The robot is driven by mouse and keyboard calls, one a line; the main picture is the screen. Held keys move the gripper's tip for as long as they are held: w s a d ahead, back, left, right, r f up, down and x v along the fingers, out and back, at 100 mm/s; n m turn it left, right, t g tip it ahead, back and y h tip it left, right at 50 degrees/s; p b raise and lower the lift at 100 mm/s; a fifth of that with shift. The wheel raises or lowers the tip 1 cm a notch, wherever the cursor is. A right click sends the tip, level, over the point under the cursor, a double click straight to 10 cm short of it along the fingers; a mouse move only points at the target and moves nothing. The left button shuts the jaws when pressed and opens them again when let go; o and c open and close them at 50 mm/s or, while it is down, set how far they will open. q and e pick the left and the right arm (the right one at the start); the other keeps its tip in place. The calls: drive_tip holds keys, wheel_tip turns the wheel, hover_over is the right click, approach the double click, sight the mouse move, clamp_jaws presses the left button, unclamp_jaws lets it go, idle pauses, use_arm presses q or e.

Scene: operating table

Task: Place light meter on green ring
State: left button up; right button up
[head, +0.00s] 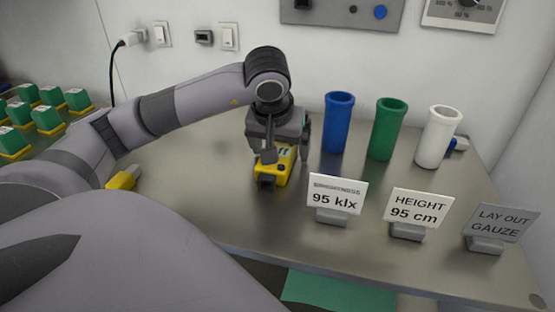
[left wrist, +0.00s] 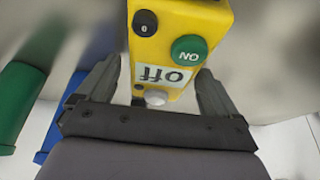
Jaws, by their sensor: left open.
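The light meter is a yellow box (head: 285,172) lying on the metal table, with a green ON button and a small display reading "off" in the left wrist view (left wrist: 208,18). My left gripper (head: 286,150) is open and points down right over it, partly covering it in the head view. In the left wrist view the two fingers (left wrist: 158,90) stand on either side of the meter's end, with gaps to its sides. The green ring does not show in either view. My right gripper is not in view.
Blue (head: 337,122), green (head: 387,130) and white (head: 438,137) cups stand behind to the right. Signs (head: 337,193) reading brightness, height and gauze line the front right edge. Another yellow object (head: 122,179) lies at left. Green blocks (head: 47,118) stand far left.

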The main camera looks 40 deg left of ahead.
sight(280, 147)
use_arm(q)
drive_tip(key=c, duration=1.3)
drive_tip(key=shift+r, duration=0.1)
wheel_tip(280, 147, up, 20)
drive_tip(key=p, duration=0.6)
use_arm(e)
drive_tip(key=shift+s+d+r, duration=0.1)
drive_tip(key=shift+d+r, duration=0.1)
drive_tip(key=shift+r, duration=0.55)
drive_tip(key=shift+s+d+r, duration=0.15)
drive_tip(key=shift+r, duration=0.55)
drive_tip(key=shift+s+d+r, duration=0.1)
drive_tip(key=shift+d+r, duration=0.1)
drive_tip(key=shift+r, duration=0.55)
